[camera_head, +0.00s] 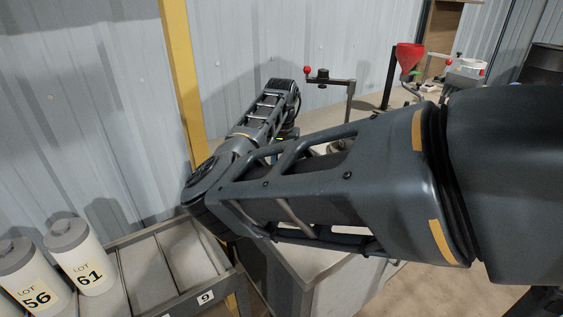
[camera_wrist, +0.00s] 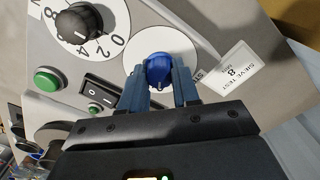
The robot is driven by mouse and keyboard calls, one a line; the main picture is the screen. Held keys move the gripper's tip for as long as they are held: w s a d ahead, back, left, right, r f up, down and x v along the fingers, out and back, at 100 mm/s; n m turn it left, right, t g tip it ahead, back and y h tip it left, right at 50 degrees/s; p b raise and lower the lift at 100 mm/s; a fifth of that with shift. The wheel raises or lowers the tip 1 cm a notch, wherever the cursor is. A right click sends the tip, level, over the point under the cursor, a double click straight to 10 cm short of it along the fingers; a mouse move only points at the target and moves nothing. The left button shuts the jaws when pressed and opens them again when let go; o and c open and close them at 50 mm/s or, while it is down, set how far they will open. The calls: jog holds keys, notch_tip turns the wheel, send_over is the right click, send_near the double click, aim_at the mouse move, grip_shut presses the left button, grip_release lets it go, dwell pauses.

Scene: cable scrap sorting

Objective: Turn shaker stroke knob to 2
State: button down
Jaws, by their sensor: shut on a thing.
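In the wrist view a blue knob (camera_wrist: 158,66) sits on a plain white round dial (camera_wrist: 133,43) on the grey panel. My gripper (camera_wrist: 159,83) is shut on this blue knob, one finger on each side. The scale marks of its dial are not readable; dark letters at its right edge are partly hidden by a finger. A black knob (camera_wrist: 80,22) with a white pointer line sits on a numbered dial to the upper left, apart from my gripper. In the head view my arm hides the gripper and panel.
Beside the gripper are a green button (camera_wrist: 47,79), a black rocker switch (camera_wrist: 98,93) and a "SIEVE TEST 8" label (camera_wrist: 232,68).

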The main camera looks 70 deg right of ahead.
jog(key=shift+a, duration=0.1)
jog(key=c, duration=0.8)
grip_release()
jog(key=shift+r, duration=0.1)
notch_tip(320, 180, up, 8)
jog(key=shift+f+b, duration=0.2)
jog(key=shift+b, duration=0.4)
